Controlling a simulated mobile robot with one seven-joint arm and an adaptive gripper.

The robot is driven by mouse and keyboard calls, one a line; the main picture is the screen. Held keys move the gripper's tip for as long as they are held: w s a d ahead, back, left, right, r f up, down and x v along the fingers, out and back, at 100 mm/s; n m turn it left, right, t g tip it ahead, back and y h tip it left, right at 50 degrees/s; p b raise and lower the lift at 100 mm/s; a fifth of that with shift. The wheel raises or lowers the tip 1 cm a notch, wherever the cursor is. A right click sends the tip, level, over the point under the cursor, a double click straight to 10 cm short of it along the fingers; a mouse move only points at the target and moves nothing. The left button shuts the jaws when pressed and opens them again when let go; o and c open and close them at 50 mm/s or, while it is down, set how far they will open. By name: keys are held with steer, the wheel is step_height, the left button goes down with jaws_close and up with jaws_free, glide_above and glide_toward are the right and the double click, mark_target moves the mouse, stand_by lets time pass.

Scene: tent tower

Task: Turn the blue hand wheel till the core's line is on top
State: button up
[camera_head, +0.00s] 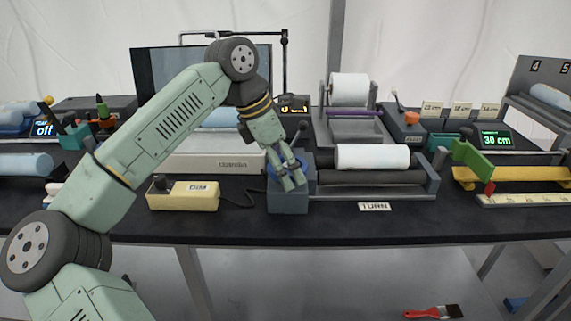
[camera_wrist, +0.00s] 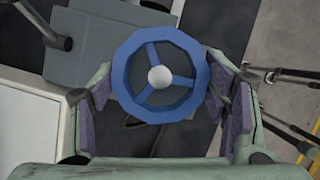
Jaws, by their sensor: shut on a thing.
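The blue hand wheel (camera_wrist: 202,76) has three spokes and a pale round hub, and it fills the middle of the wrist view. My gripper (camera_wrist: 160,105) is shut on it, with one finger pad at the left side of the rim and one at the right. In the head view my gripper (camera_head: 289,180) reaches down over the wheel (camera_head: 271,171) and hides much of it. The wheel is on a grey block (camera_head: 288,202) at the left end of the roller unit. The white core (camera_head: 372,156) lies on dark rollers (camera_head: 360,177). I cannot make out a line on it.
A "TURN" label (camera_head: 375,206) is on the table front. A cream box (camera_head: 183,195) with a cable stands left of the wheel block. A white roll (camera_head: 349,88) stands behind, and a green lever (camera_head: 472,157) is to the right.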

steer(key=o, duration=1.2)
steer(key=shift+c, duration=0.2)
steer(key=v, duration=1.2)
steer(key=shift+d, duration=0.1)
